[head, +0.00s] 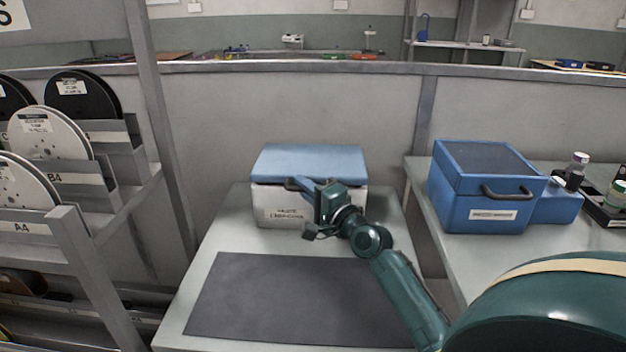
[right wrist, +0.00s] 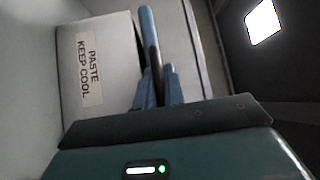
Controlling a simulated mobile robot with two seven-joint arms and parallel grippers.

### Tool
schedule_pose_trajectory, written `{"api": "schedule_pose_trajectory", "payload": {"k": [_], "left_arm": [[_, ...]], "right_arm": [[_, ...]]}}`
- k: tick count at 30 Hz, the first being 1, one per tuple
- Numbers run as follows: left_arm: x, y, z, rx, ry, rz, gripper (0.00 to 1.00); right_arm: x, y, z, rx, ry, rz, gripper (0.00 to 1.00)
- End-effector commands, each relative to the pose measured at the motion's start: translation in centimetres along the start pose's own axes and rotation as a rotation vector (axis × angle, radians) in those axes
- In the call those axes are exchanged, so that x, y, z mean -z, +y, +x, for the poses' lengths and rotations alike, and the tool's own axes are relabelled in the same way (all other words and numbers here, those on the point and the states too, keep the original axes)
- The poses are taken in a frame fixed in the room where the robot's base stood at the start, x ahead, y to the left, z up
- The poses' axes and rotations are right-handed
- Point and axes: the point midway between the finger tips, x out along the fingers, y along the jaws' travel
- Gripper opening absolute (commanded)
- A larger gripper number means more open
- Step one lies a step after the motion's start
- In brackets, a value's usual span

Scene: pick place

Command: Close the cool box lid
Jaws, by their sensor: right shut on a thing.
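The cool box (head: 280,207) is white and stands at the back of the light table; its label also shows in the right wrist view (right wrist: 88,68). Its pale blue lid (head: 310,160) lies over the top of the box. I cannot tell whether it sits fully flush. A dark handle (head: 291,184) shows at the lid's front edge. My right gripper (head: 306,187) is at the front of the lid, shut on the handle. In the right wrist view its blue fingers (right wrist: 160,78) are close together and partly hide the handle. My left gripper is not in view.
A dark mat (head: 290,300) lies in front of the box with nothing on it. A blue box (head: 480,190) with a handle stands on the right bench beside small bottles (head: 576,168). A rack with reels (head: 50,135) stands at the left. A partition wall rises behind.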

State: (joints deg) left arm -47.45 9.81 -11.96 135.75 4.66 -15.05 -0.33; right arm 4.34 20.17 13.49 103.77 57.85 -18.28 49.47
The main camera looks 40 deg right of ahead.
Motion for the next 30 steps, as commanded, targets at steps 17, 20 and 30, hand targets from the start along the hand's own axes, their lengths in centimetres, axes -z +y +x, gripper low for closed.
{"api": "schedule_pose_trajectory", "payload": {"k": [17,20,30], "left_arm": [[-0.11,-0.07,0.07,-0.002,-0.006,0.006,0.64],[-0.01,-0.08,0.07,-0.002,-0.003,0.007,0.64],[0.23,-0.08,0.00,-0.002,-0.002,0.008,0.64]], "right_arm": [[-0.90,0.22,0.00,0.002,-0.008,0.009,0.00],[-0.84,0.22,0.00,0.002,-0.006,0.008,0.19],[-0.57,-0.04,0.06,0.002,-0.002,0.002,0.20]]}}
